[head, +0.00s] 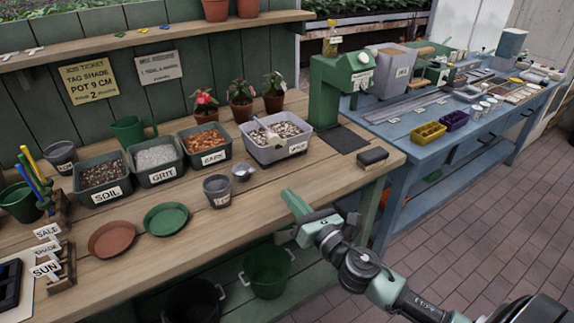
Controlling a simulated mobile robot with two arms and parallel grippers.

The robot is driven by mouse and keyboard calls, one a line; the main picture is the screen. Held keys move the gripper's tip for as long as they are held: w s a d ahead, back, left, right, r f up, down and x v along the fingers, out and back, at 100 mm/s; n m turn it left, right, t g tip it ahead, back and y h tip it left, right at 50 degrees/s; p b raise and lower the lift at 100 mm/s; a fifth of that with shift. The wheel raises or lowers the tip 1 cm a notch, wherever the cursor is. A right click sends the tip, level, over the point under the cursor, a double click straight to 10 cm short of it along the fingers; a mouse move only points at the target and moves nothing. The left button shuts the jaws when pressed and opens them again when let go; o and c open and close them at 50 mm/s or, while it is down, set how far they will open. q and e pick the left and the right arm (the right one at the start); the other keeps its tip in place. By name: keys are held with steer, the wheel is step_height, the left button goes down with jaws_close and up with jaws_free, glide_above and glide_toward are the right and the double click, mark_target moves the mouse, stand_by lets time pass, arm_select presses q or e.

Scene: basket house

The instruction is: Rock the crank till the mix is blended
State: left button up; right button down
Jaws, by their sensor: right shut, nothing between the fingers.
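My right gripper (290,195) reaches in from the lower right, shut and empty, just off the front edge of the wooden bench. My left gripper is not in view. A grey tub (268,154) with a speckled mix and a pale scoop (268,128) stands on the bench. A tall green machine (325,92) stands at the bench's right end; no crank on it is clear. A grey labelled box (391,80) and a green device with a wooden handle (425,51) stand behind it on the blue table; I cannot tell whether that handle is the crank.
Tubs labelled soil (101,193), grit (156,177) and bark (207,160) line the bench. A dark cup (217,190) and two saucers (166,219) sit before them. The bench front near my gripper is clear.

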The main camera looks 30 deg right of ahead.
steer(key=s+a+r+m+t+y+b, duration=0.1)
steer(key=a+r+m+t+y, duration=0.25)
steer(key=m, duration=0.55)
steer(key=a+r+m+g+y, duration=0.1)
steer(key=a+r+m+y, duration=0.1)
steer(key=a+r+m, duration=0.5)
steer(key=d+r+m+t+h, duration=0.35)
steer(key=d+m+h, duration=0.4)
steer(key=m, duration=0.95)
steer(key=w+d+f+m+g+h+b, duration=0.1)
steer(key=d+f+m+g+h, duration=0.2)
steer(key=m, duration=0.5)
steer(key=w+d+f+m+g+h, duration=0.15)
steer(key=d+m+h, duration=0.25)
steer(key=m, duration=0.4)
steer(key=w+b, duration=0.1)
steer(key=w, duration=0.8)
steer(key=shift+w+f+n+t+b, duration=0.15)
steer(key=shift+w+n+t+b, duration=0.1)
steer(key=shift+n+t+b, duration=0.1)
